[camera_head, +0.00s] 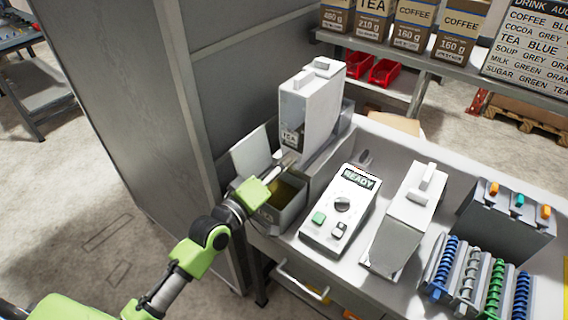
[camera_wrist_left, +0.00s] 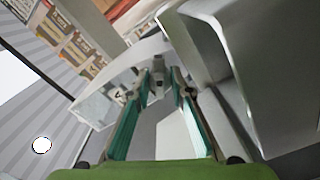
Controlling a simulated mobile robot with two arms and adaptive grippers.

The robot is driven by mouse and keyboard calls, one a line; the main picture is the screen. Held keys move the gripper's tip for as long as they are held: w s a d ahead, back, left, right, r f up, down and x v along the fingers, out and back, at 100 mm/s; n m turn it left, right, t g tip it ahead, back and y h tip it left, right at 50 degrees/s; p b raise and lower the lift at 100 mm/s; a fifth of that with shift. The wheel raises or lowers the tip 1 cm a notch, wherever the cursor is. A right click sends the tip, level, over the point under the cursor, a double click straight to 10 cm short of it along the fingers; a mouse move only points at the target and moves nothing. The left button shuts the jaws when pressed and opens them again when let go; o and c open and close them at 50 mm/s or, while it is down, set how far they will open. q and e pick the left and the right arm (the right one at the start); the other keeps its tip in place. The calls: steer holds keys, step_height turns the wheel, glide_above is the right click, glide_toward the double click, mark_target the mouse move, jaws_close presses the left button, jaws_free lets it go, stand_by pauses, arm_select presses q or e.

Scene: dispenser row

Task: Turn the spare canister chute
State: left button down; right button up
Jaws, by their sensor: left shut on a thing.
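A tall white canister (camera_head: 310,112) with a handle on top and a dark label low on its face stands at the back left of the counter. My left gripper (camera_head: 288,160) is at the low front of this canister, shut on a small part there that I take to be its chute. In the left wrist view the teal finger pads close around a small grey chute (camera_wrist_left: 157,78) in front of a pale body. The chute's exact angle is hard to tell. My right gripper is not in view.
An open grey bin (camera_head: 292,212) sits just below my left gripper. A control box (camera_head: 341,207) reading READY and a second white canister (camera_head: 408,215) stand to the right. Coloured coils (camera_head: 493,285) lie further right. A grey cabinet wall (camera_head: 130,110) rises close on the left.

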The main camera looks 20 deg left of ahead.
arm_select(q)
steer(key=c, duration=2.2)
jaws_free()
steer(key=shift+f, duration=0.1)
steer(key=shift+o, duration=0.2)
steer(key=v, duration=1.2)
